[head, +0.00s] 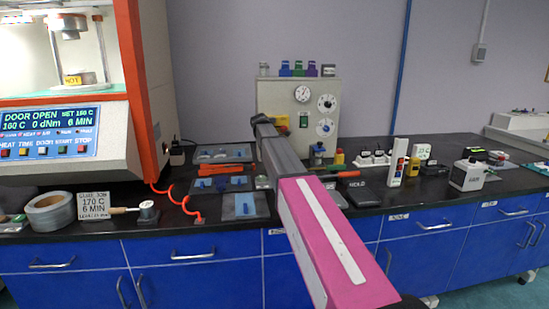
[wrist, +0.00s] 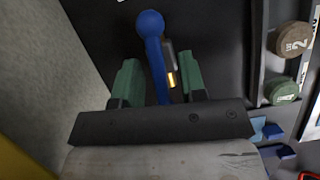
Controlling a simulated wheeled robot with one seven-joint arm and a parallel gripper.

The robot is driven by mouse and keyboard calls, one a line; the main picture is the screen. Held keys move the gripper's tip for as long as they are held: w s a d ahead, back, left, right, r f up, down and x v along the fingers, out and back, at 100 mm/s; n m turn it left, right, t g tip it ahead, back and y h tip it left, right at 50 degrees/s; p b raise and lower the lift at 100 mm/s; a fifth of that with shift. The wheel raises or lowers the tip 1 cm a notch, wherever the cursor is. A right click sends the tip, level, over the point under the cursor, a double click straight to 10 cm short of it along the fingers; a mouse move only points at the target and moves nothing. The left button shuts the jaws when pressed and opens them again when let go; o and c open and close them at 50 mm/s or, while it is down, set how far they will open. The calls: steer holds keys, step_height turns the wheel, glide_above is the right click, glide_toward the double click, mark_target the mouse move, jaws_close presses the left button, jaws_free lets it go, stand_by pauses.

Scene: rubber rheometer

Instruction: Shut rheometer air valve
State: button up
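A blue lever with a round ball end (wrist: 153,45) shows in the wrist view; I take it for the air valve handle. It runs between the two green fingers of my gripper (wrist: 161,80). The fingers are apart, with visible gaps on both sides of the lever, so my gripper is open around it and not clamped. The lever's lower end is hidden behind the gripper body.
The rheometer (head: 125,60) at left reads DOOR OPEN. A red coiled hose (head: 178,198) lies on the black bench. Trays (head: 222,152), a label printer-like box (head: 467,175) and small bottles (head: 340,157) stand around. Round caps (wrist: 284,91) lie right of my gripper.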

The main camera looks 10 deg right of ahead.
steer(key=shift+r, duration=0.1)
steer(key=v, duration=1)
steer(key=shift+a+r, duration=0.1)
steer(key=shift+r, duration=0.2)
steer(key=shift+c, duration=0.3)
steer(key=c, duration=0.5)
steer(key=shift+s+f, duration=0.15)
steer(key=shift+s, duration=0.15)
jaws_close()
steer(key=s+d+m+t+y, duration=0.1)
steer(key=s+d+t+y, duration=0.1)
steer(key=s+t+y, duration=0.3)
steer(key=s+d+t+y, duration=0.2)
steer(key=s+d+y, duration=0.1)
steer(key=s, duration=0.4)
steer(key=x, duration=1)
steer(key=shift+w+a, duration=0.15)
steer(key=shift+a, duration=0.15)
steer(key=shift+w+d, duration=0.1)
steer(key=shift+w, duration=0.9)
steer(key=shift+w+d, duration=0.15)
steer(key=shift+w, duration=0.85)
